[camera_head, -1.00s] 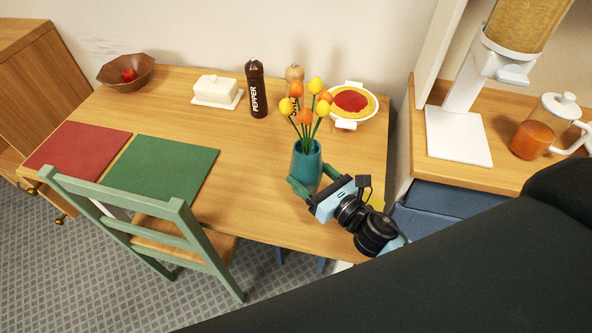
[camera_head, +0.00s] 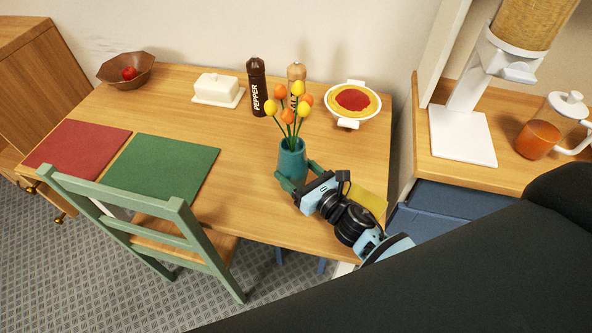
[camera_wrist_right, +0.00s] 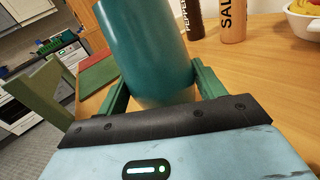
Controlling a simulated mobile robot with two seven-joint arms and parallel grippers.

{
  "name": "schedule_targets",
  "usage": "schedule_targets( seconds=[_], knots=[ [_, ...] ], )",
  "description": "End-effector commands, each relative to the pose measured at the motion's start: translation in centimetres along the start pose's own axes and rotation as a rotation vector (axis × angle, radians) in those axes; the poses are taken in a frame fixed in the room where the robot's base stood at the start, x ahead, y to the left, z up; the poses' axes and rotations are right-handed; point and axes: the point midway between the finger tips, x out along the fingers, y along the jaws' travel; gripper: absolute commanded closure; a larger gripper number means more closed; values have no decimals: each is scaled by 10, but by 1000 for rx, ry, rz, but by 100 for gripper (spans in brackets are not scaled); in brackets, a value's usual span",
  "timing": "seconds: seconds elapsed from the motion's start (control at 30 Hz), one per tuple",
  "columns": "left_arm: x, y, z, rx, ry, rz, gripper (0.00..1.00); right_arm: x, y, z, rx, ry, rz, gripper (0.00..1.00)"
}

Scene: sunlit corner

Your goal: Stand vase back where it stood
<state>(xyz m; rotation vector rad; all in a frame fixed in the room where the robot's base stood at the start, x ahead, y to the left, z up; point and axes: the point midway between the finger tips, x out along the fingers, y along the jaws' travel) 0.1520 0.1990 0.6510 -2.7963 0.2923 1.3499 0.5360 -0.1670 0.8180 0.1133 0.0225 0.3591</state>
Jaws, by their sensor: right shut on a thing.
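The teal vase (camera_head: 291,160) with yellow and orange tulips (camera_head: 288,103) is near the middle of the wooden table (camera_head: 240,205). It looks about upright. My right gripper (camera_head: 298,176) is shut on the vase from the front right, with one green finger on each side. In the right wrist view the vase (camera_wrist_right: 147,45) fills the space between the fingers, and its flowers are out of frame. I cannot tell whether its base touches the table. My left gripper is not in view.
Behind the vase stand a pepper mill (camera_head: 257,90), a salt mill (camera_head: 297,74) and a white dish of red-topped food (camera_head: 345,123). A butter dish (camera_head: 217,92), a green placemat (camera_head: 165,168) and a red placemat (camera_head: 80,149) lie left. A yellow flat item (camera_head: 371,200) lies right of the gripper.

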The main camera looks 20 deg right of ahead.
Motion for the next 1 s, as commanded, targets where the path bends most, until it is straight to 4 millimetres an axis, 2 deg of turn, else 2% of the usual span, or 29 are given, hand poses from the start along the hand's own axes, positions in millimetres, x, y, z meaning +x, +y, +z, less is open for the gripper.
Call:
schedule_targets(
  seconds=[0.2,0.4,0.43,0.57,0.6,0.97,1.0],
  knots=[
    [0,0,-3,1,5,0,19,2,0,5,-2,-10,3,91],
    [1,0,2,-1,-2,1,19,1,0,1,-1,-8,3,91],
    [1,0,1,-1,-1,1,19,0,0,-2,-1,-2,0,29],
    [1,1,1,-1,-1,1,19,0,0,-1,-1,-3,0,12],
    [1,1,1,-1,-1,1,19,0,0,-1,-1,-3,0,10],
    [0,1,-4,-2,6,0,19,0,0,4,-2,-4,1,10],
    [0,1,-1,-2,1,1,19,-5,0,1,-2,-1,0,10]
  ],
)
